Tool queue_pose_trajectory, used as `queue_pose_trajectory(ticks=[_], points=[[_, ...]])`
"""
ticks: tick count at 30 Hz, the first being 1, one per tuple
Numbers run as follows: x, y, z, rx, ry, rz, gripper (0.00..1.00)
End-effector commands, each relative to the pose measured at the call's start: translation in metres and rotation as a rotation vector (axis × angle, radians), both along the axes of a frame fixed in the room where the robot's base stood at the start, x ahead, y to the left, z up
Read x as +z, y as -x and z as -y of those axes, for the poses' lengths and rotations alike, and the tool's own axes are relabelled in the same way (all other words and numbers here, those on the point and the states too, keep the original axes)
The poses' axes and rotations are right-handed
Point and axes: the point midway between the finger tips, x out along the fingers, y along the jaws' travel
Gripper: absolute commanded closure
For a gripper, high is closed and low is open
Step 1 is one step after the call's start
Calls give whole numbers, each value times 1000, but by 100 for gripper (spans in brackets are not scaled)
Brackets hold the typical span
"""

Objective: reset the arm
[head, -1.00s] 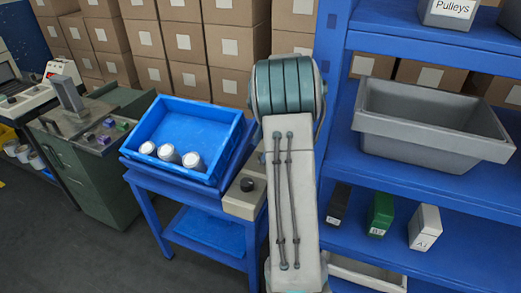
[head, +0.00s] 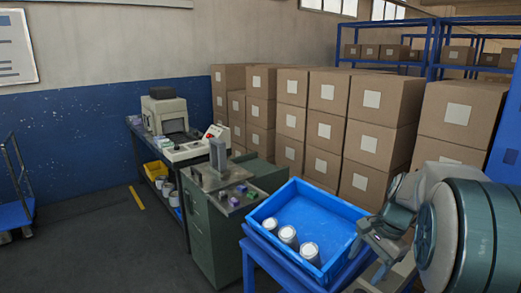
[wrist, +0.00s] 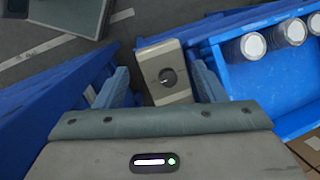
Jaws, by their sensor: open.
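My gripper (head: 368,255) is at the lower right of the head view, just right of the blue tray. In the wrist view my gripper (wrist: 160,82) has its two blue-grey fingers spread wide apart, with nothing held between them. Below and beyond the fingers is a beige control box (wrist: 164,88) with a dark round knob. My arm's large teal-banded joint fills the lower right corner of the head view and hides what is behind it.
A blue tray (head: 338,218) holding several white-topped cans (head: 288,235) stands on a blue stand beside my gripper. A green cabinet (head: 205,240) and a bench with a machine (head: 165,112) stand to the left. Stacked cartons (head: 385,115) line the back. Floor at left is open.

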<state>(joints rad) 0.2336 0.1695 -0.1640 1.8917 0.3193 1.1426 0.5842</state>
Motion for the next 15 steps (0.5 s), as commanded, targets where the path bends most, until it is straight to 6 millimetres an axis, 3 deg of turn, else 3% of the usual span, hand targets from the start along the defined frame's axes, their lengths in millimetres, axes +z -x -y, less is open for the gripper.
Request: queue_pose_trajectory(ticks=[1, 6, 15], points=[[9, 14, -15, 78, 24, 29, 36], [22, 60, -53, 354, 119, 114, 36], [22, 140, -98, 833, 304, 249, 36]])
